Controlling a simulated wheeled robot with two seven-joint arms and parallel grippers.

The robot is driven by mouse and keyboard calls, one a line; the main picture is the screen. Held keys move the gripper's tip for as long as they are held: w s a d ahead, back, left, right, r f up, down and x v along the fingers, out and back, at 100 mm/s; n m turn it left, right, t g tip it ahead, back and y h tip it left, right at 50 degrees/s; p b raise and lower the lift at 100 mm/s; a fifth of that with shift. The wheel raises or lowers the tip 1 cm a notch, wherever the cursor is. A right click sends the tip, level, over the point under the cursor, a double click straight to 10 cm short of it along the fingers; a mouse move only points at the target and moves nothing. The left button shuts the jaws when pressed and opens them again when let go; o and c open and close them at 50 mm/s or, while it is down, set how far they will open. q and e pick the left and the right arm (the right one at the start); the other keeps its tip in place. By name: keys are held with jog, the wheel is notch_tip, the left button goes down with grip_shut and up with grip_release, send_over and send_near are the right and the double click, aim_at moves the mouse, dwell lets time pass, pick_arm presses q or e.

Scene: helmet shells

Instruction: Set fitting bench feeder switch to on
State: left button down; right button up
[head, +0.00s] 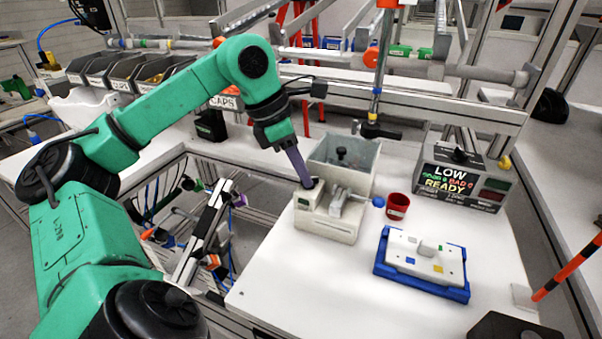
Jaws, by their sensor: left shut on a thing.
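The feeder (330,225) is a beige machine on the white bench, with a translucent hopper (345,158) behind it and a side lever ending in a blue ball. A small black switch (314,186) sits on the left part of its top. My left gripper (306,184) comes down from the upper left, its long purplish fingers tilted. It is shut, with the tips at the switch, which they partly cover. Whether the switch stands at on or off is too small to tell. My right gripper does not show.
A red cup (397,206) stands right of the feeder. A blue tray (421,283) holds a white plate. A display box (462,180) reading LOW and READY stands at the back right. Parts bins (130,72) line the back left. The bench front is clear.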

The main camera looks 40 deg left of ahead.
pick_arm(q)
jog(key=n, duration=0.2)
jog(key=shift+d+r+n+t+y, duration=0.1)
jog(key=shift+r+n+t+y, duration=0.2)
jog(key=shift+t+y, duration=0.1)
jog(key=shift+d+n+y, duration=0.1)
jog(key=shift+n+y, duration=0.3)
jog(key=shift+n, duration=0.4)
jog(key=n+p, duration=0.1)
jog(key=n, duration=0.1)
jog(key=n+y+p, duration=0.1)
jog(key=n, duration=0.1)
jog(key=shift+d+r+y, duration=0.1)
jog(key=shift+d+y, duration=0.1)
jog(key=shift+y, duration=0.1)
jog(key=shift+w+d+n+y+p, duration=0.15)
jog(key=shift+n+y+p, duration=0.35)
jog(key=shift+n, duration=1.1)
jog(key=c, duration=0.9)
grip_release()
jog(key=shift+f, duration=0.2)
